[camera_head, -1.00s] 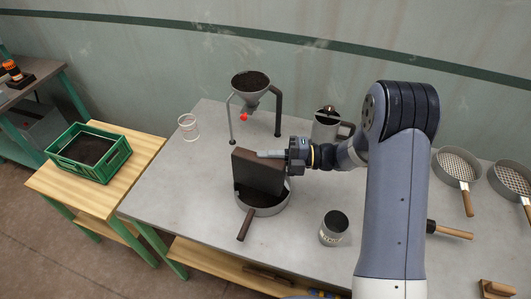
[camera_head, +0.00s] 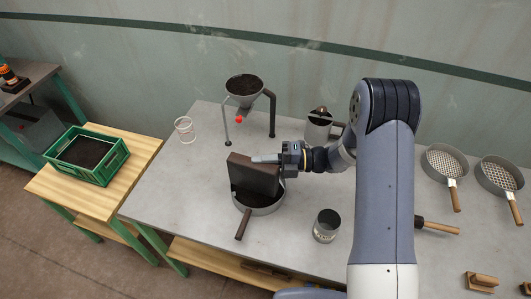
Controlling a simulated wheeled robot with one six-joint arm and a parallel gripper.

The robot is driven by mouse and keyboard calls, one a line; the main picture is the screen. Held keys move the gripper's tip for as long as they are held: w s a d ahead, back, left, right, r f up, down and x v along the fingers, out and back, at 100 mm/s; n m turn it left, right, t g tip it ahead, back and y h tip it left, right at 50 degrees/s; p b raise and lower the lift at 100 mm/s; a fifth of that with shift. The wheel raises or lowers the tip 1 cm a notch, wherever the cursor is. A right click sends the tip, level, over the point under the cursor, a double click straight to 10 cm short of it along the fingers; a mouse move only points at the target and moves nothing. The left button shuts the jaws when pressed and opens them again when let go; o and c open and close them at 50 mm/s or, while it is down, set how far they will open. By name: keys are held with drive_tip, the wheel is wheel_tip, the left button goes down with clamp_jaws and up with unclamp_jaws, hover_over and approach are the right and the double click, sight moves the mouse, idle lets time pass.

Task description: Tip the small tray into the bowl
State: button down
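The small tray (camera_head: 252,176) is a dark brown, shallow box, tilted steeply on its side above the bowl.
A funnel on a stand (camera_head: 244,90) with dark material stands behind. Sieves (camera_head: 445,163) lie right. A green crate (camera_head: 88,154) sits on the side table.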

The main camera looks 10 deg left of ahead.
drive_tip(key=s+a+f+n+t+h+b, duration=0.1)
drive_tip(key=s+f+n+b, duration=0.1)
drive_tip(key=s+n+b, duration=0.2)
drive_tip(key=s+a+f+n+t+h+b, duration=0.1)
drive_tip(key=s+f+n+t+b, duration=0.1)
drive_tip(key=s+n+b, duration=0.2)
drive_tip(key=s+f+n+t+h+b, duration=0.1)
drive_tip(key=s+f+n+t+b, duration=0.1)
drive_tip(key=s+b, duration=0.5)
drive_tip(key=shift+s+a+f+n+h+b, duration=0.15)
drive_tip(key=shift+s+a+f+n+h, duration=0.1)
drive_tip(key=shift+s+n, duration=0.3)
drive_tip(key=shift+s+a+f+n+h+b, duration=0.15)
drive_tip(key=shift+s+f+n, duration=0.15)
drive_tip(key=shift+s, duration=0.35)
drive_tip(key=s+f+n+b, duration=0.1)
drive_tip(key=b, duration=0.1)
drive_tip(key=s+f+n+t+b, duration=0.1)
drive_tip(key=b, duration=0.2)
drive_tip(key=shift+s+a+t, duration=0.2)
drive_tip(key=shift+s+t, duration=0.1)
drive_tip(key=shift+r, duration=0.1)
wheel_tip(320, 180, up, 4)
drive_tip(key=p, duration=0.3)
